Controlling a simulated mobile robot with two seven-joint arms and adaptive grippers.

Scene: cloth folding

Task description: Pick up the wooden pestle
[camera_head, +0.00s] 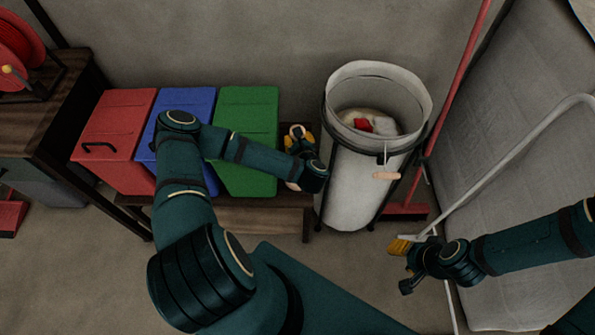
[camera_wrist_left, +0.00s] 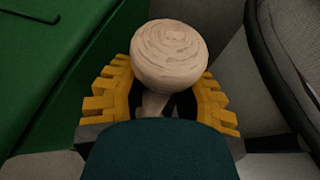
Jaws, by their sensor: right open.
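The wooden pestle (camera_wrist_left: 168,55) shows in the left wrist view as a pale, rounded, ringed head on a narrow neck. In the head view its top (camera_head: 297,130) shows between the green bin and the white bucket. My left gripper (camera_wrist_left: 160,100) has one yellow ridged finger on each side of the neck, below the head. In the head view my left gripper (camera_head: 298,143) is partly covered by my arm. My right gripper (camera_head: 402,266) is open and empty at the lower right, away from the pestle.
Red (camera_head: 115,130), blue (camera_head: 190,110) and green (camera_head: 247,110) bins stand on a low wooden bench (camera_head: 260,219). A tall white bucket (camera_head: 350,185) with a wooden handle grip (camera_head: 387,176) stands close right. A red pole (camera_head: 450,100) and white pipe (camera_head: 520,150) are farther right.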

